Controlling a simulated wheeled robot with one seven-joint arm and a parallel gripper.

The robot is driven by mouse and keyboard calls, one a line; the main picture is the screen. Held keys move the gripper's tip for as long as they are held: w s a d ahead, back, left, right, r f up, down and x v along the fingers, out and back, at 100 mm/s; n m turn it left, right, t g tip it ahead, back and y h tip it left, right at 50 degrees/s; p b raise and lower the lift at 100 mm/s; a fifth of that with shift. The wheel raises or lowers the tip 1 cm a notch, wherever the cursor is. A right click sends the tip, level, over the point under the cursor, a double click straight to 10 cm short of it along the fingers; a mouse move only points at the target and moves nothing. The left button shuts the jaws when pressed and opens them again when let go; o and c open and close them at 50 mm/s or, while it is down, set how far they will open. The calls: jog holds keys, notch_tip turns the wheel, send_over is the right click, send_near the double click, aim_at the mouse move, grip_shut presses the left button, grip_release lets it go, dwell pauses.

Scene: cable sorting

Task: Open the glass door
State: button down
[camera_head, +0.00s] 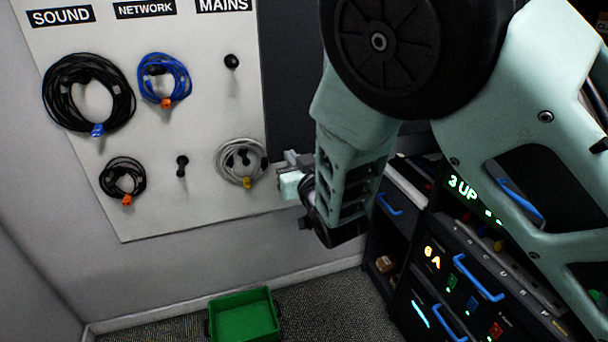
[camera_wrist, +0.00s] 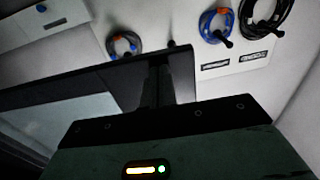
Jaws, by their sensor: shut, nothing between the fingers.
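My gripper (camera_head: 288,180) is beside the grey coil with the yellow plug, in front of the wall board's right edge. Its fingers are shut and empty. In the wrist view its dark fingers reach up from the green gripper body, next to a dark-framed panel with a pale pane (camera_wrist: 75,118). This panel looks like the glass door, but I cannot tell whether the fingers touch it. In the head view a dark upright panel (camera_head: 292,75) stands behind my arm, mostly hidden; I cannot tell if it is the same door. No door handle shows clearly.
A white board (camera_head: 205,120) with several hung cable coils is on the wall. A green bin (camera_head: 243,315) stands on the carpet. A dark drawer unit (camera_head: 440,265) with blue handles is at the lower right. The floor between bin and unit is clear.

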jog(key=w+a+m+h+b, duration=0.1)
jog(key=w+a+b, duration=0.1)
jog(key=w, duration=0.5)
jog(key=w+a+m+h+b, duration=0.1)
jog(key=w+a+b, duration=0.1)
jog(key=w, duration=0.5)
jog(key=shift+a+t+h, duration=0.3)
jog(key=shift+h, duration=0.1)
jog(key=shift+b, duration=0.35)
